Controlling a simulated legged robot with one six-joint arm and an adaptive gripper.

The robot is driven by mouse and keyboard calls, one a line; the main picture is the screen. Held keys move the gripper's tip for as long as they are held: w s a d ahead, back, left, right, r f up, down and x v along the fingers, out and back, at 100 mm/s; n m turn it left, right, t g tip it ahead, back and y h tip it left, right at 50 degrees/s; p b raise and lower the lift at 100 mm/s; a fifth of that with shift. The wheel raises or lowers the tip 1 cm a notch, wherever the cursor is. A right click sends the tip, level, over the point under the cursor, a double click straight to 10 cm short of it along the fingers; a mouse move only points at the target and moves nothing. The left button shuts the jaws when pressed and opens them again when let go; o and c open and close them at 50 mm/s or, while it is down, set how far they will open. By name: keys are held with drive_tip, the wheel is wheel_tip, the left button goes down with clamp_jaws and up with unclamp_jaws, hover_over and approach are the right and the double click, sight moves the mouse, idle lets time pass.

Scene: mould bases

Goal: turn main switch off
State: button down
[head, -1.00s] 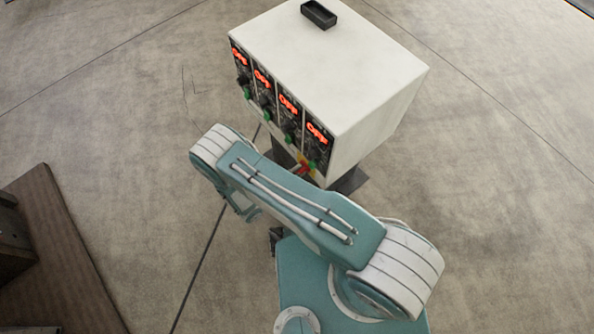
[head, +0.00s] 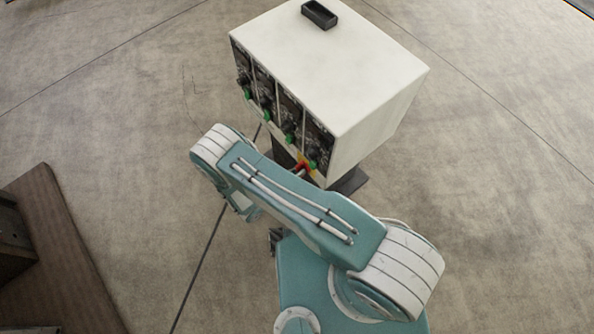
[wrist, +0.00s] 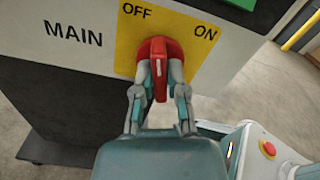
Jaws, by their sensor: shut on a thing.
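The main switch (wrist: 158,48) is a red knob with a white mark, on a yellow plate (wrist: 125,48) labelled OFF and ON, beside the word MAIN. In the wrist view, my gripper (wrist: 160,72) is shut on the knob, one finger on each side. The knob's grip stands near upright in the picture, turned toward the OFF side. In the head view the switch (head: 303,166) shows as a small red patch low on the white control box (head: 335,60), and my arm hides the gripper. The displays (head: 289,107) on the box are dark.
Several green buttons (head: 290,139) and black knobs sit on the box front above the switch. A small black tray (head: 319,14) lies on top. A brown mat (head: 62,255) is at the left. The floor around is mostly clear.

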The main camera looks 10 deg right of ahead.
drive_tip(key=n, duration=0.4)
drive_tip(key=shift+w+a+n, duration=0.15)
drive_tip(key=shift+w+n, duration=0.1)
drive_tip(key=shift+n, duration=0.05)
idle(0.5)
drive_tip(key=c, duration=0.7)
unclamp_jaws()
drive_tip(key=v, duration=1.2)
drive_tip(key=shift+f, duration=0.1)
